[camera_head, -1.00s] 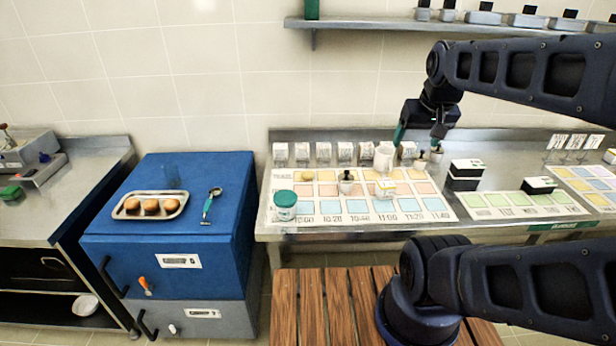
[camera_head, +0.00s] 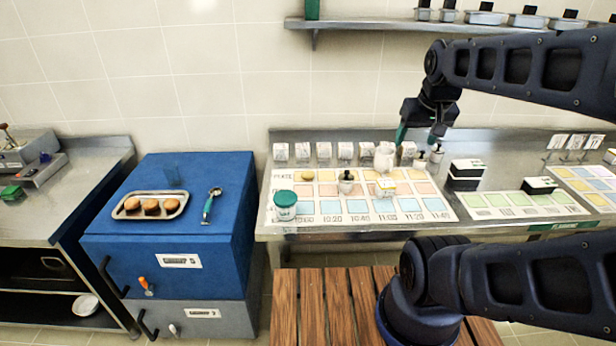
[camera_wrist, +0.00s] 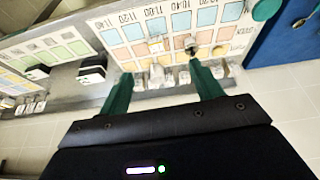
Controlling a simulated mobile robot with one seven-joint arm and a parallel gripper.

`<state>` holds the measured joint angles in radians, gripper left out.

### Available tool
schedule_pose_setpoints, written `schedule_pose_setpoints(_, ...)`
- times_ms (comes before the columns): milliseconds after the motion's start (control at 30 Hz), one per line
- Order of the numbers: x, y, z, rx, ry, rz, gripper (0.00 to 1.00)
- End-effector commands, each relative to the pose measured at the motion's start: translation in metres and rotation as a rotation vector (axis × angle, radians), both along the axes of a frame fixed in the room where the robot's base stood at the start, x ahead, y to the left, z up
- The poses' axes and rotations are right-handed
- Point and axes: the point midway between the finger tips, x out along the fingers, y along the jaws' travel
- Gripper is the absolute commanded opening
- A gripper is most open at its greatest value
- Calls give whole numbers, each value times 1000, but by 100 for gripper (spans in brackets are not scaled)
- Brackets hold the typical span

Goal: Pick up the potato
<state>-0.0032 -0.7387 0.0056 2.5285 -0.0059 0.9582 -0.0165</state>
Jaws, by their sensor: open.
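A small yellow-brown lump (camera_head: 307,175), which looks like the potato, lies on the printed grid sheet at the left of the steel counter. A brown lump on the sheet in the wrist view (camera_wrist: 220,50) appears to be the same one. My gripper (camera_head: 420,137) is over the back of the counter, well to the right of the lump. Its two green fingers stand apart with nothing between them, as the wrist view (camera_wrist: 160,70) also shows.
Three brown round items sit in a metal tray (camera_head: 180,198) on the blue cabinet (camera_head: 240,185), beside a scoop (camera_head: 210,205). A green-lidded tub (camera_head: 285,206), a white pitcher (camera_head: 384,157) and a row of small white boxes (camera_head: 323,150) stand on the counter. A wall shelf (camera_head: 360,26) is above.

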Motion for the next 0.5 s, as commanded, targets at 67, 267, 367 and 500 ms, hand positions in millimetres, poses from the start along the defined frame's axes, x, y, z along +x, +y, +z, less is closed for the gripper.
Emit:
schedule_pose_setpoints(67, 10, 3, 1, -22, 17, 38, 65)
schedule_pose_setpoints(267, 50, 13, 2, -122, 76, 205, 65)
schedule_pose_setpoints(367, 72, 21, 1, -174, 106, 299, 65)
schedule_pose_setpoints(500, 102, 35, -4, -242, 148, 430, 65)
